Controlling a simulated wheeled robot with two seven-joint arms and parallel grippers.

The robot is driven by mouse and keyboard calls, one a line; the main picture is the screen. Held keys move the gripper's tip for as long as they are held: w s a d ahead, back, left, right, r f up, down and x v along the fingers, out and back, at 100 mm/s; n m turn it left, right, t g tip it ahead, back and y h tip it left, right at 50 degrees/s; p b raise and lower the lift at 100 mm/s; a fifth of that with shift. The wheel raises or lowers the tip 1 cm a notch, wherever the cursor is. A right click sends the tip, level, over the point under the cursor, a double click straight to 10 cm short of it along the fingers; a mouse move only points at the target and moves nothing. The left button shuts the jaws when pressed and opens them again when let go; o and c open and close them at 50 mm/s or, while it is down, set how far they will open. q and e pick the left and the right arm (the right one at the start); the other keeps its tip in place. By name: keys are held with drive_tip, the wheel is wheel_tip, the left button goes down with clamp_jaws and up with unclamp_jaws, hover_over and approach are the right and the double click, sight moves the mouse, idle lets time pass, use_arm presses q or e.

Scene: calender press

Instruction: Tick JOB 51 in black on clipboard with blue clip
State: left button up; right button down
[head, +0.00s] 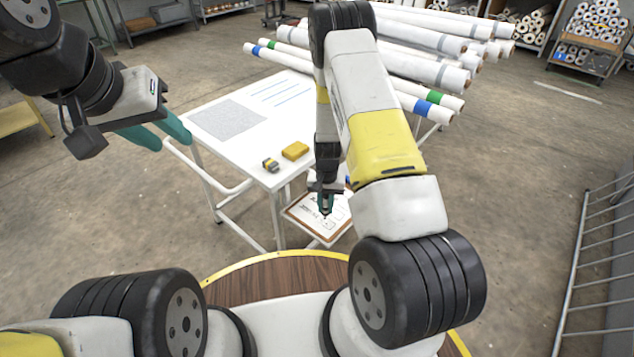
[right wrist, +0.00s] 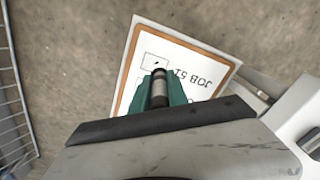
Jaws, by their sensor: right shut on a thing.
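The clipboard (head: 297,217) has a brown board and a white sheet, and sits low at the table's near right corner. A bit of blue (head: 348,180) shows at its far end, mostly behind my right arm. In the right wrist view the sheet (right wrist: 193,62) reads "JOB 51" upside down, beside a printed box (right wrist: 147,66). A short dark mark shows in the box; I cannot tell ink from pen tip. My right gripper (head: 325,208) is shut on a grey and black marker (right wrist: 159,88), over the box. My left gripper (head: 172,142) is open and empty, left of the table.
The white table (head: 215,88) bears a grey patch (head: 228,119), blue lines, a yellow block (head: 295,150) and a small yellow and dark item (head: 270,165). White rolls (head: 400,60) lie behind. A metal railing (head: 592,250) stands at the right.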

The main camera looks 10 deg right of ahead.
drive_tip(key=shift+f, duration=0.65)
idle(1.5)
drive_tip(key=shift+s, duration=0.2)
drive_tip(key=shift+s+a+r, duration=0.1)
drive_tip(key=shift+s, duration=0.3)
idle(0.7)
drive_tip(key=shift+s+d, duration=0.15)
drive_tip(key=shift+d, duration=0.4)
drive_tip(key=shift+d, duration=0.15)
idle(0.8)
drive_tip(key=shift+s+d, duration=0.1)
drive_tip(key=shift+d, duration=0.25)
idle(1.3)
